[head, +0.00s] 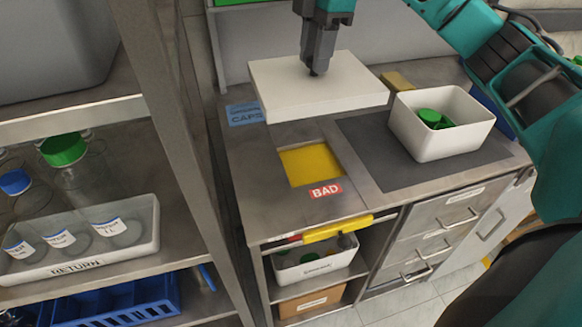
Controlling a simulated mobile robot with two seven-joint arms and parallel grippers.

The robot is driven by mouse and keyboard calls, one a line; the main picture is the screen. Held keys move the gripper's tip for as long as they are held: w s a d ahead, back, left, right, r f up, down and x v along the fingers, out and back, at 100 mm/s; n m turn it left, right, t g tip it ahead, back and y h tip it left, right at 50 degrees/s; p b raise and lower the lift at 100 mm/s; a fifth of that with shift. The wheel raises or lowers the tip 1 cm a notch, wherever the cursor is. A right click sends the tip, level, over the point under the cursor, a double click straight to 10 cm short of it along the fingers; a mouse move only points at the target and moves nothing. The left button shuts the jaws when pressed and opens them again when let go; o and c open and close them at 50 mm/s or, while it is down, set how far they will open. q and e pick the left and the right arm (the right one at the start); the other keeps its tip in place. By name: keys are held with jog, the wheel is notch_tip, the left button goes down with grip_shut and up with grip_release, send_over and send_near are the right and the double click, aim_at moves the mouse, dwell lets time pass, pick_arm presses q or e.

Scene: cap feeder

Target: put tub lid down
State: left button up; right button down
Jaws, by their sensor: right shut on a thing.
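My right gripper (316,70) points down and is shut on the white tub lid (300,84), a flat rectangular slab. The lid looks held above the bench, over the back of the yellow square opening (312,165) and near the blue caps label (244,114). The open white tub (432,147) stands to the right on the dark mat (372,165), with several green caps (437,119) inside. My left gripper is not in view.
A red BAD label (325,191) lies in front of the yellow opening. A yellow block (396,81) sits behind the tub. The shelf at left holds a RETURN bin (100,262) with jars. Bare dark mat shows left of the tub.

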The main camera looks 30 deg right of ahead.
jog(key=shift+w+a+r, duration=0.15)
jog(key=shift+a+r, duration=0.1)
jog(key=shift+a, duration=0.25)
jog(key=shift+a+f, duration=0.2)
jog(key=shift+f+b, duration=0.7)
jog(key=shift+f, duration=9.1)
jog(key=shift+f, duration=0.4)
jog(key=c, duration=0.8)
grip_release()
